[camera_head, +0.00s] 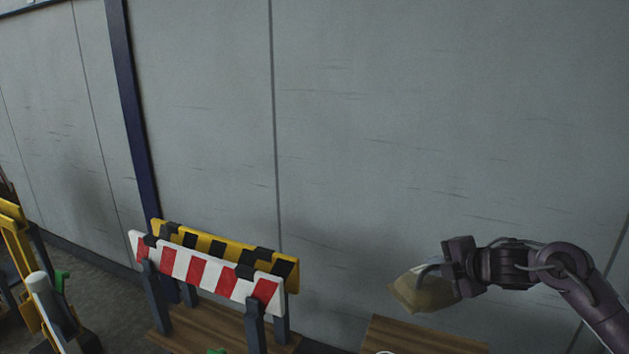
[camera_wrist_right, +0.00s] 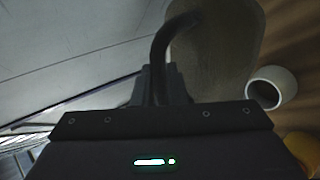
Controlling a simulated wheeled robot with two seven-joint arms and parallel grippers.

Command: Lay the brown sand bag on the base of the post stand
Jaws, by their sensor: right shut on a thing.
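The brown sand bag (camera_head: 423,292) hangs in the air from my right gripper (camera_head: 432,271), which is shut on it. In the right wrist view the bag (camera_wrist_right: 225,45) fills the upper middle, with a dark curved strip in front of it. A white hollow round piece (camera_wrist_right: 272,88) stands beside the bag over a brown wooden surface. Its rim (camera_head: 386,352) just shows at the bottom of the head view. I cannot tell whether it is the post stand's tube; no base shows clearly. My left gripper is not in view.
A red-and-white barrier board (camera_head: 200,272) and a yellow-and-black one (camera_head: 222,248) stand on a wooden top (camera_head: 210,325) at lower left. Another wooden top (camera_head: 410,338) lies below the bag. A grey wall (camera_head: 400,120) rises behind. Yellow equipment (camera_head: 18,250) is far left.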

